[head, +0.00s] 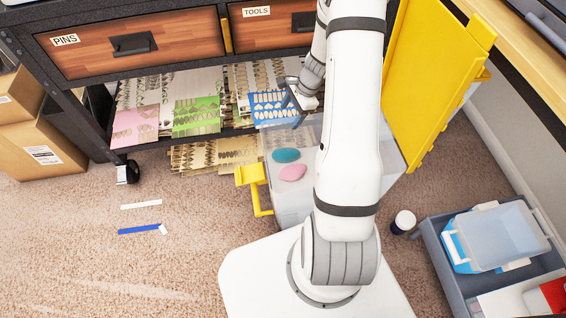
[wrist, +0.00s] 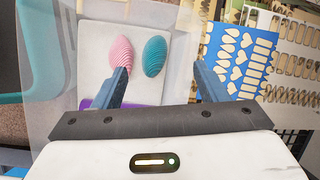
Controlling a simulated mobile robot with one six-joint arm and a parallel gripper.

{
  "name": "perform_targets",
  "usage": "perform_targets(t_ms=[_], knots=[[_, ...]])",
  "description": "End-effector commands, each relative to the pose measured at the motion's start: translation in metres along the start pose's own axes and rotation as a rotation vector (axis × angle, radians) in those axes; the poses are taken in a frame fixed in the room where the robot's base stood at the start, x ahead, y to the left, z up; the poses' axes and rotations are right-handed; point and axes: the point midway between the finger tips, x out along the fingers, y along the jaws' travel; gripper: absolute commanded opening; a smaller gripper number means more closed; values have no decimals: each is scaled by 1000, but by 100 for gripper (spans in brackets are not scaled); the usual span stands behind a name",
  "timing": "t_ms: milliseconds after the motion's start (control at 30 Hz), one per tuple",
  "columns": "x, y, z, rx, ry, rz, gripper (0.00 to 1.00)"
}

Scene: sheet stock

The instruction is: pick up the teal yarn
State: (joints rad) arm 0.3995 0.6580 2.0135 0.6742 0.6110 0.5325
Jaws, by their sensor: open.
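The teal yarn (head: 286,155) is a small oval ball in the clear bin, lying beside a pink yarn (head: 293,172). In the wrist view the teal yarn (wrist: 154,56) lies to the right of the pink yarn (wrist: 121,51), both on a pale surface. My gripper (wrist: 160,78) is open, its two blue fingers apart. The left finger overlaps the lower edge of the pink yarn in that view, and the teal yarn shows between the fingers, beyond their tips. Nothing is seen held. In the head view my gripper is near the shelf, partly hidden by my arm.
The clear bin (head: 290,208) has a yellow latch (head: 254,186) and a raised yellow lid (head: 430,75). A shelf with cut sheets (head: 196,115) stands behind it, under drawers (head: 130,43). A grey tray of boxes (head: 440,240) sits at right. Carpet at left is mostly clear.

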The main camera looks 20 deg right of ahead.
Motion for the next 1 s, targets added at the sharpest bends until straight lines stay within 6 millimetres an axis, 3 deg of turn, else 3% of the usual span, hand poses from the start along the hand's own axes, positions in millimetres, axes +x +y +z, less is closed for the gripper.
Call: perform_targets(t_ms=[33,100,233,433,767,1000], knots=[[45,7,-25,76,-10,5,66],[76,11,-46,164,-16,4,66],[115,18,-72,281,-23,2,66],[141,23,-87,355,-26,2,66],[173,24,-87,359,-26,2,66],[210,24,-87,358,-26,3,66]])
